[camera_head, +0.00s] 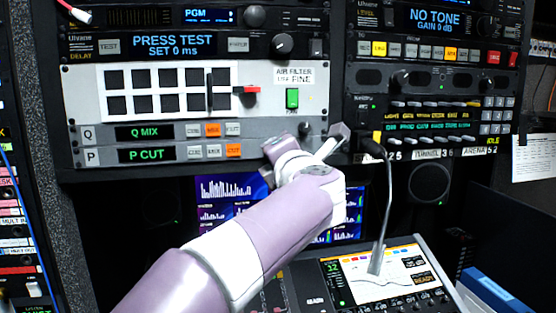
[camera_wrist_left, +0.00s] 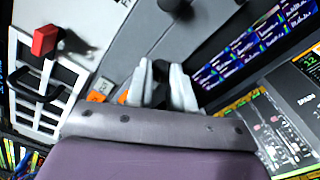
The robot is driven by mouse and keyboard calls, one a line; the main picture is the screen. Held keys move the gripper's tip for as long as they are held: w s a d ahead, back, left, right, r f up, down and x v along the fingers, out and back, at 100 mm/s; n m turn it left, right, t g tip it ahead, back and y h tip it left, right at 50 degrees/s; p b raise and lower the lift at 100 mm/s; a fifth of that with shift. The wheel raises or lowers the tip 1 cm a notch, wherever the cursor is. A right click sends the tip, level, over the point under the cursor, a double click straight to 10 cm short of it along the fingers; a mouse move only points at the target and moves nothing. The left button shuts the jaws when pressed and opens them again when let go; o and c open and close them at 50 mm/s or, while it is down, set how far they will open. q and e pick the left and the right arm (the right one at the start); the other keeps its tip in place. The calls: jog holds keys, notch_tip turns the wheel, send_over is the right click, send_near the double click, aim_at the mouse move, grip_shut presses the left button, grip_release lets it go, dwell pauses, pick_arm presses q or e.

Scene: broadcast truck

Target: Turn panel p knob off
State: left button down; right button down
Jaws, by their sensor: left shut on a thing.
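The P panel row (camera_head: 90,156) is the lowest strip of the grey rack unit in the head view. Its display (camera_head: 147,154) reads P CUT, and one of its buttons (camera_head: 233,150) glows orange. My left gripper (camera_head: 304,150) is at the right end of this row and hides the P knob in the head view. In the left wrist view, my left gripper's fingers (camera_wrist_left: 161,80) stand either side of a dark knob (camera_wrist_left: 161,67), shut on it. The knob's pointer direction cannot be made out. My right gripper is not in view.
The Q panel knob (camera_head: 306,129) sits just above my gripper. A red lever (camera_head: 247,90) and green switch (camera_head: 292,98) are higher on the unit. A gooseneck microphone (camera_head: 388,195) rises just right of my gripper. Screens (camera_head: 235,205) lie behind my forearm.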

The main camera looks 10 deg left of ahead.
pick_arm(q)
jog(key=shift+n, duration=0.6)
jog(key=c, duration=1)
grip_release()
jog(key=b+v, duration=0.4)
jog(key=v, duration=0.8)
jog(key=shift+s+d, duration=0.1)
jog(key=shift+s, duration=0.15)
